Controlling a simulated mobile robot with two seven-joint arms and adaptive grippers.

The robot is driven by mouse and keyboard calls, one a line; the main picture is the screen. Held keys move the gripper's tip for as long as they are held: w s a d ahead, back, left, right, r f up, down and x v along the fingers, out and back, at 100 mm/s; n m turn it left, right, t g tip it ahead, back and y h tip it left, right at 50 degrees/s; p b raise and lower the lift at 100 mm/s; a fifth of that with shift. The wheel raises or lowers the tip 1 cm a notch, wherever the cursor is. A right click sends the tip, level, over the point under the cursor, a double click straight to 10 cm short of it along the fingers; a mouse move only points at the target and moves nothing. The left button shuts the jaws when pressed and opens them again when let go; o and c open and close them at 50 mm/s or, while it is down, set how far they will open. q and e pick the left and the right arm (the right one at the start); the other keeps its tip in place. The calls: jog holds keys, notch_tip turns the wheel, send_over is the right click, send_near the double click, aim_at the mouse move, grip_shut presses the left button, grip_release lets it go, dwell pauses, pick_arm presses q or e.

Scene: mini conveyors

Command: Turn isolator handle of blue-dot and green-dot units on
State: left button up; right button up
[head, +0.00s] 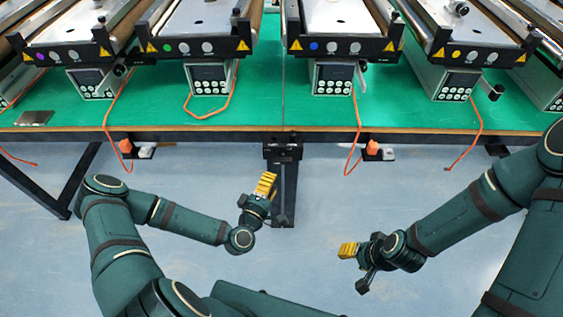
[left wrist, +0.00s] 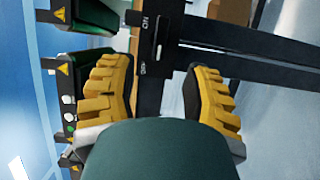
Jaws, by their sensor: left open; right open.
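The green-dot unit (head: 167,48) is left of centre in the head view, above a grey control box (head: 208,78). The blue-dot unit (head: 314,46) is right of the table seam, above a similar box (head: 332,77). A thin lever (head: 362,80) shows on the blue-dot box's right side. I cannot clearly make out the handle on the green-dot box. My left gripper (head: 266,184) is open and empty, below the table edge. Its yellow fingers are apart in the left wrist view (left wrist: 160,88). My right gripper (head: 351,250) is open, lower and right, away from the units.
Purple-dot (head: 40,57) and yellow-dot (head: 456,54) units flank the two. Orange cables (head: 357,130) hang over the edge.

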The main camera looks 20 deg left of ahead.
aim_at(281, 163)
pick_arm(q)
jog(key=w, duration=0.6)
jog(key=w+d+b, duration=0.1)
jog(key=w, duration=0.2)
jog(key=shift+w, duration=0.25)
grip_shut()
